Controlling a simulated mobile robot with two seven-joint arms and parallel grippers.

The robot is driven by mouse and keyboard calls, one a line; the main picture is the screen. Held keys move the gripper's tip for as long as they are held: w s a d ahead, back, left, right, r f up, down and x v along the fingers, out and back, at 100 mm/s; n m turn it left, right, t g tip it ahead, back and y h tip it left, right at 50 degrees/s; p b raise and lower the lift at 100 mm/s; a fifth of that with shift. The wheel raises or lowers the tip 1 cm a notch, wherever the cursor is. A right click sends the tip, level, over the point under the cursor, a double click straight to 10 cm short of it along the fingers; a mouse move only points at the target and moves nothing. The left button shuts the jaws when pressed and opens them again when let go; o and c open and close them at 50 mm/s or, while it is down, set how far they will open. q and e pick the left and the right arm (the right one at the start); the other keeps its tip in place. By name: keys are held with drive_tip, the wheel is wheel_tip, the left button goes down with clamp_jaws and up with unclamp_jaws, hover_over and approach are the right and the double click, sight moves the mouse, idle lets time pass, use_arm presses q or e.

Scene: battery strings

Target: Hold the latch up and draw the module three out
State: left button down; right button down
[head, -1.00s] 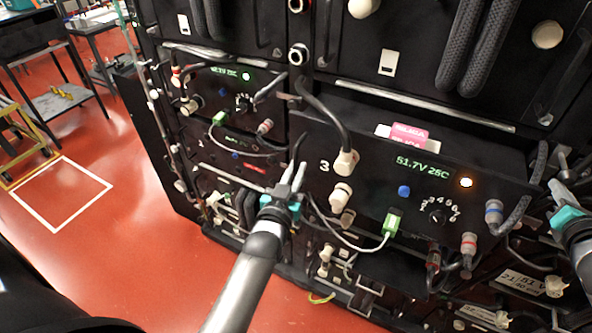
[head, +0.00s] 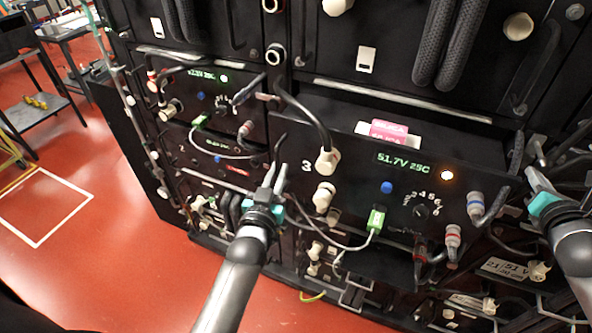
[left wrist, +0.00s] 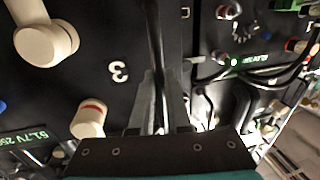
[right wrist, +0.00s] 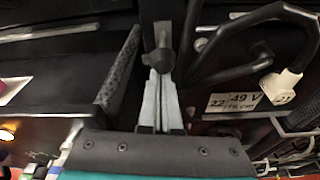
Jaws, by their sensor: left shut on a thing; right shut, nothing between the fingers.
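Module three (head: 345,170) is the black unit marked 3, with a 51.7V display and an orange light. Its front stands forward of the rack and part of its top shows. My left gripper (head: 268,182) is shut on the dark upright handle at the module's left edge; that handle (left wrist: 153,40) runs down between the fingers in the left wrist view. My right gripper (head: 533,175) is shut and empty beyond the module's right edge. In the right wrist view its tips are just below a dark knobbed part (right wrist: 162,52), perhaps the latch. I cannot tell whether they touch.
A grey cable (head: 345,243) with a green plug (head: 376,220) hangs across the module's lower front. Another module (head: 215,100) sits at left, and more units are above. Red floor (head: 110,235) is open at left.

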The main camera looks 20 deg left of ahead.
use_arm(q)
drive_tip(key=shift+s+f, duration=0.15)
drive_tip(key=shift+s, duration=0.4)
use_arm(e)
drive_tip(key=shift+d+r, duration=0.1)
drive_tip(key=shift+r, duration=0.2)
use_arm(q)
drive_tip(key=c, duration=0.9)
unclamp_jaws()
drive_tip(key=shift+s, duration=0.1)
use_arm(e)
drive_tip(key=shift+s, duration=0.2)
use_arm(q)
drive_tip(key=s, duration=0.4)
drive_tip(key=s+d, duration=0.1)
drive_tip(key=s, duration=0.3)
drive_tip(key=s+d, duration=0.1)
drive_tip(key=s, duration=0.2)
drive_tip(key=shift+s+d, duration=0.2)
drive_tip(key=shift+s, duration=0.2)
use_arm(e)
drive_tip(key=shift+r, duration=0.1)
